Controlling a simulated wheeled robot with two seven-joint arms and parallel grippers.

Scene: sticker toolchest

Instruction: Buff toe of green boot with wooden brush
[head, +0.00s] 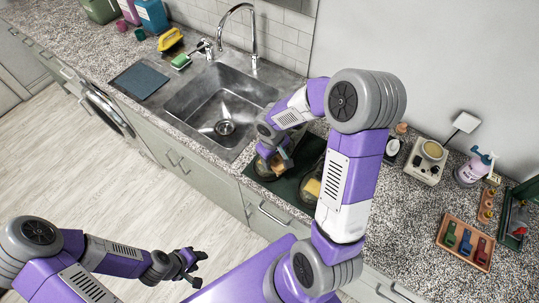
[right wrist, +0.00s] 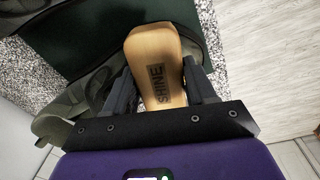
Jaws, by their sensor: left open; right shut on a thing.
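A wooden brush (right wrist: 157,65) marked "SHINE" sits between the fingers of my right gripper (right wrist: 160,92), which is shut on it. In the head view my right gripper (head: 272,152) is low over the dark green mat, by the sink's right edge. A grey-green boot (right wrist: 82,100) lies close to the left of the brush in the right wrist view; part of it is hidden by the gripper. I cannot tell if the bristles touch it. My left gripper (head: 190,264) is open and empty over the floor.
The dark green mat (head: 290,188) lies on the speckled counter, with a yellowish item (head: 313,187) on it partly behind my right arm. The sink (head: 218,105) is left of it.

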